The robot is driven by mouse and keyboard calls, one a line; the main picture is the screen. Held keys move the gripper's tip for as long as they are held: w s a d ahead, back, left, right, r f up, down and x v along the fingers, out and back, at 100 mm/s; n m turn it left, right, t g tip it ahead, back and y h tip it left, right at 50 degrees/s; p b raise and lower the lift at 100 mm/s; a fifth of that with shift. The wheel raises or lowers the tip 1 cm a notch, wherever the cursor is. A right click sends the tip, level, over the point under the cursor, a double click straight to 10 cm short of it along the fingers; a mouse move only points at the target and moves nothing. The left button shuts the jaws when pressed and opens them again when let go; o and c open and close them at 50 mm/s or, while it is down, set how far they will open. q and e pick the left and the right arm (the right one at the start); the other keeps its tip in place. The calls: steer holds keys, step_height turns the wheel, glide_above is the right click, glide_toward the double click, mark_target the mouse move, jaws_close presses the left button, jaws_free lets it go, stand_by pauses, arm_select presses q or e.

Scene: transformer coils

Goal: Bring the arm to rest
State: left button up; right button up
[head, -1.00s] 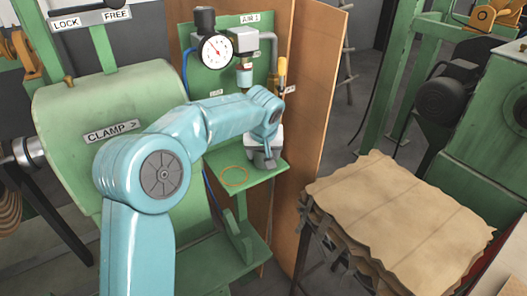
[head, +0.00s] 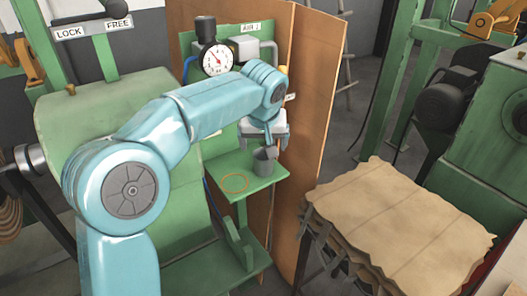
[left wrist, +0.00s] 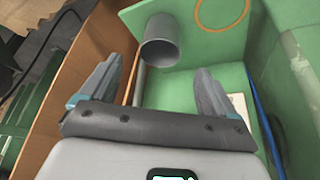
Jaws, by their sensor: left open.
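My left arm (head: 200,108) reaches over a green machine toward a small green shelf. My left gripper (head: 265,143) hangs above the shelf, its fingers pointing down. It is open and empty. A grey cup (head: 265,161) stands upright near the shelf's right edge, just below the fingers. In the left wrist view the cup (left wrist: 160,45) shows beyond the two spread fingers of my gripper (left wrist: 160,68), apart from them. My right gripper is not in view.
An orange ring mark (head: 235,183) lies on the shelf (head: 222,165) left of the cup. A pressure gauge (head: 216,60) is on the green panel behind. A wooden board (head: 312,120) stands close on the right. Stacked brown sheets (head: 400,215) lie at the lower right.

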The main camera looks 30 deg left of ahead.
arm_select(q)
steer(key=v, duration=0.2)
steer(key=shift+s+d+r, duration=0.1)
steer(key=shift+r, duration=0.25)
steer(key=shift+f, duration=0.1)
